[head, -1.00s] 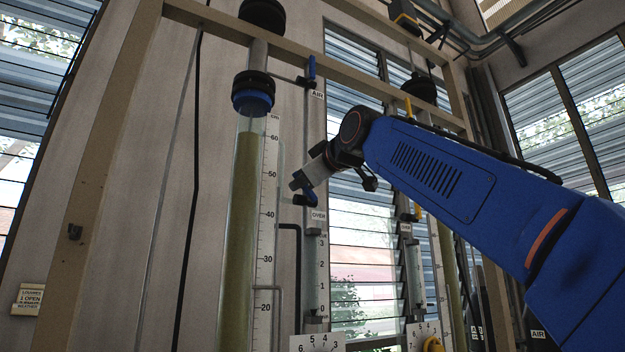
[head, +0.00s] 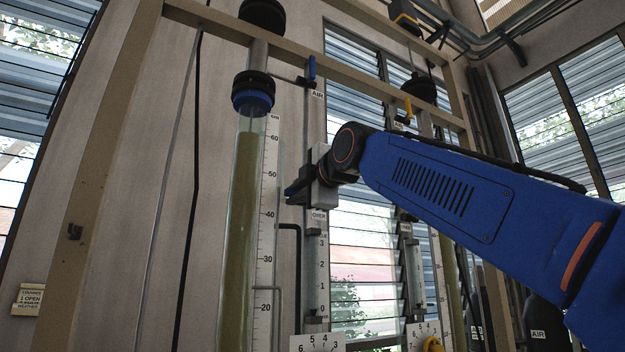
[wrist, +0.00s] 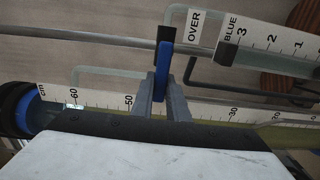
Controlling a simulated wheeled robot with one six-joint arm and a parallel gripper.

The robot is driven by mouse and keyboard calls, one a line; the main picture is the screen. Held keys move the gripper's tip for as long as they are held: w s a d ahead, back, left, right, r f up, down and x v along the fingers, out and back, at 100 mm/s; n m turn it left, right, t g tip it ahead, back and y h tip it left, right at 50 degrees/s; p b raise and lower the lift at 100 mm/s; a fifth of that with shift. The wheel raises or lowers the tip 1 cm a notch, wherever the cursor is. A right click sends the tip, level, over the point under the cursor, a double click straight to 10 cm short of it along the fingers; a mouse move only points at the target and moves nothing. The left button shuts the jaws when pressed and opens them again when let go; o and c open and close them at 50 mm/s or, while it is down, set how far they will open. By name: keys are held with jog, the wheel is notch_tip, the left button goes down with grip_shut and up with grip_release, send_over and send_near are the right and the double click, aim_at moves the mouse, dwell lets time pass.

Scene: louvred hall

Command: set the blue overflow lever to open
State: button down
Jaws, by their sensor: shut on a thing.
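The blue overflow lever (wrist: 165,62) shows in the wrist view beside the OVER label (wrist: 195,28) and the BLUE tag (wrist: 231,27). It lies crosswise to the grey pipe (wrist: 110,44). My gripper (wrist: 161,88) is shut on its free end, with one finger on each side. In the head view my gripper (head: 293,190) is at the pipe just above the OVER label (head: 319,215) and hides the lever there.
The tall blue-capped column (head: 243,200) with its scale (head: 268,210) stands close left of my gripper. A blue AIR lever (head: 312,68) is higher on the same pipe. A yellow lever (head: 408,106) is to the right, behind my arm.

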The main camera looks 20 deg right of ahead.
jog(key=c, duration=1.6)
grip_release()
jog(key=shift+c, duration=0.2)
jog(key=s+d, duration=0.1)
jog(key=s, duration=0.6)
jog(key=shift+d, duration=0.2)
jog(key=s+d, duration=0.3)
jog(key=s, duration=1.4)
jog(key=shift+d, duration=0.2)
